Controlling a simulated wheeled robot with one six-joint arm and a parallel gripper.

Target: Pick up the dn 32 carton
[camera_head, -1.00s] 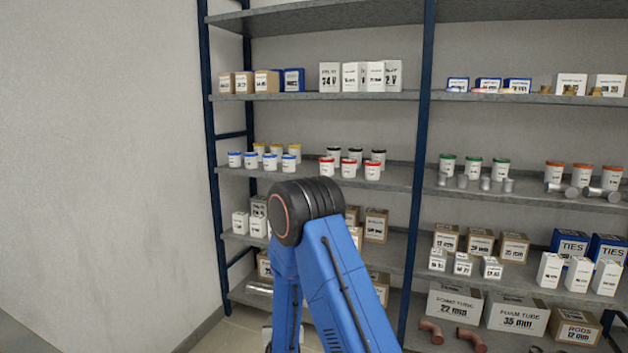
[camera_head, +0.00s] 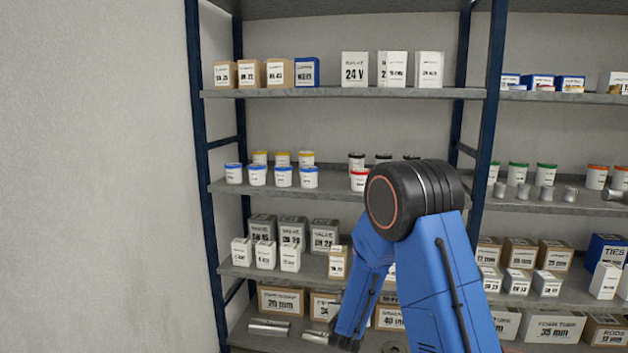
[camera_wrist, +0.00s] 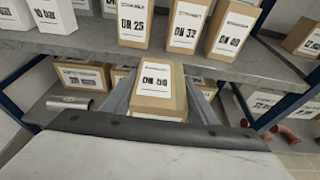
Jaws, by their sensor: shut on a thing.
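In the wrist view, my gripper (camera_wrist: 162,105) has its grey fingers on both sides of a brown carton (camera_wrist: 160,88) with a white label, which seems to read DN 50. The gripper is shut on this carton, which is in front of the shelf edge. The DN 32 carton (camera_wrist: 185,26) is brown with a white label and stands upright on the shelf beyond, between the DN 25 carton (camera_wrist: 135,22) and the DN 40 carton (camera_wrist: 230,32). It is apart from my gripper. In the head view, my arm hides the gripper and the held carton.
The shelf edge (camera_wrist: 225,72) runs just beyond the held carton. White boxes (camera_wrist: 50,15) stand left of the DN 25 carton. Cartons and a metal tube (camera_wrist: 70,103) lie on the shelf below. A blue upright (camera_head: 487,130) stands right of my arm in the head view.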

